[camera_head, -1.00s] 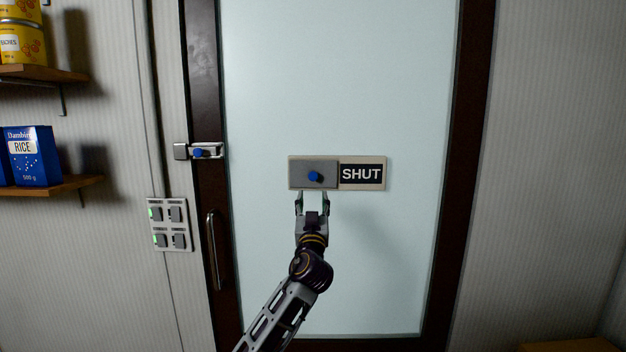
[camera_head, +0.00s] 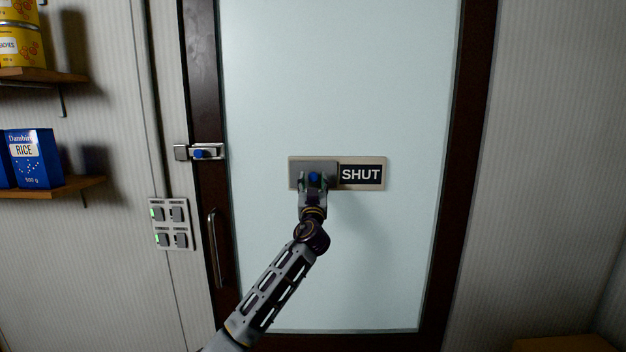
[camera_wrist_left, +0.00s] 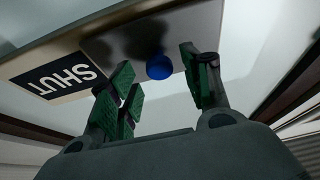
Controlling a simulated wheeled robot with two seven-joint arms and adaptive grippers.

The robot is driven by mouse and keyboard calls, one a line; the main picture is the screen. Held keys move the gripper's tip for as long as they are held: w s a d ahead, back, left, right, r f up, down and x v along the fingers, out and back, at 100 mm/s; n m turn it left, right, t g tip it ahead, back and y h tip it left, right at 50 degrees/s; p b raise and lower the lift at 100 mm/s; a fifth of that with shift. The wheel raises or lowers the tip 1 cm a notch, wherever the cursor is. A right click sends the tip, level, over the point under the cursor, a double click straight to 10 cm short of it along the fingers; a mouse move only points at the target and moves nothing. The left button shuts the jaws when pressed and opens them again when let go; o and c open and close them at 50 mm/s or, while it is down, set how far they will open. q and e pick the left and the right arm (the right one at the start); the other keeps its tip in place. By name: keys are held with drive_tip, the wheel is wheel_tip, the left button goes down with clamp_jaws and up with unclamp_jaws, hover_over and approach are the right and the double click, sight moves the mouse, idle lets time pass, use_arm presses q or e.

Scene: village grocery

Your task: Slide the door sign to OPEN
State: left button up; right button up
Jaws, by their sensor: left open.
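The door sign (camera_head: 385,172) is a beige plate on the door's pale pane. Its right part reads SHUT, white on black; a grey slider (camera_head: 301,168) covers its left part. The slider carries a blue knob (camera_head: 315,177). My left gripper (camera_head: 314,182) is open at the slider, its fingers on either side of the knob in the head view. In the left wrist view the knob (camera_wrist_left: 159,67) shows between the open green-padded fingers (camera_wrist_left: 160,85), just beyond their tips; I cannot tell whether they touch it. My right gripper is not in view.
A latch with a blue knob (camera_head: 207,152) and a vertical door handle (camera_head: 215,248) are on the door's left side. A switch panel (camera_head: 171,224) and shelves with a blue rice box (camera_head: 34,158) are further left. The pane around the sign is clear.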

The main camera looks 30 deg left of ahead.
use_arm(q)
drive_tip(key=shift+w+a+r, duration=0.25)
drive_tip(key=shift+w+a, duration=0.05)
drive_tip(key=shift+w, duration=0.1)
clamp_jaws()
